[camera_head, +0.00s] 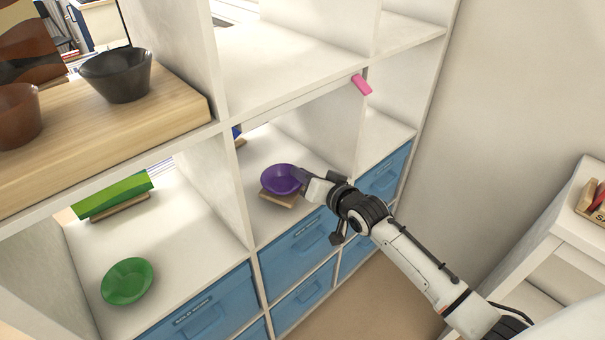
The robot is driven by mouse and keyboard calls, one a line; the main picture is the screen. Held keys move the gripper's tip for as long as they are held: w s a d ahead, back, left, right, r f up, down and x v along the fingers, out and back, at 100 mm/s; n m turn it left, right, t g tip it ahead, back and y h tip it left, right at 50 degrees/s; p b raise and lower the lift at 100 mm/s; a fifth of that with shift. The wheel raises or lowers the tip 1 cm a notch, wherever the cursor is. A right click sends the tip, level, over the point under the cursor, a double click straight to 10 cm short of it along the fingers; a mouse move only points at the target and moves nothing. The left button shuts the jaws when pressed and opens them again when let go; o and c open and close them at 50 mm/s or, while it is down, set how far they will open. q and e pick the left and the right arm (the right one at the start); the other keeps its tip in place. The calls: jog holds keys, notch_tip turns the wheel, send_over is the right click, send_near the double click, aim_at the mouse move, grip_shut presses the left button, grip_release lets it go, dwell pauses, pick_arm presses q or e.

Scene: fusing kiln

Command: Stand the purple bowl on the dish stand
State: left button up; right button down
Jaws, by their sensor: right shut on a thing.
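The purple bowl (278,182) is in the middle cubby of the white shelf, tilted with its inside showing. My right gripper (300,178) reaches in from the right and is shut on the bowl's right rim. A light wooden dish stand (282,199) shows directly under and in front of the bowl. The bowl covers most of the stand, and I cannot tell whether the two touch. My left gripper is not in view.
The white shelf's upright divider (243,190) stands left of the bowl. A green bowl (127,282) and a green block on a wooden piece (113,195) are in the left cubby. Dark and brown bowls stand on a wooden board (165,105). Blue drawers (298,245) are below.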

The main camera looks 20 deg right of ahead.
jog(key=shift+f, duration=0.2)
dwell(0.6)
jog(key=c, duration=1.8)
grip_release()
jog(key=shift+p+v, duration=2.2)
jog(key=shift+v, duration=4.95)
jog(key=shift+r, duration=0.1)
jog(key=s+a+f+n+g, duration=0.2)
jog(key=s+a+f, duration=0.1)
jog(key=s+f, duration=0.3)
jog(key=s+a+f+n+g, duration=0.2)
jog(key=s+a+f, duration=0.1)
jog(key=s+f, duration=0.3)
jog(key=s+a+f+n+g, duration=0.1)
jog(key=s+a+f+n, duration=0.1)
jog(key=s+f, duration=0.3)
jog(key=shift+s+a+f+n+g, duration=0.15)
jog(key=shift+s+a, duration=0.1)
jog(key=shift+s, duration=0.4)
jog(key=shift+s+a+f+n+g, duration=0.15)
jog(key=shift+s+a, duration=0.1)
jog(key=shift+s, duration=0.4)
jog(key=shift+s+a+f+n+g, duration=0.1)
jog(key=shift+s+a, duration=0.1)
jog(key=shift+s, duration=0.45)
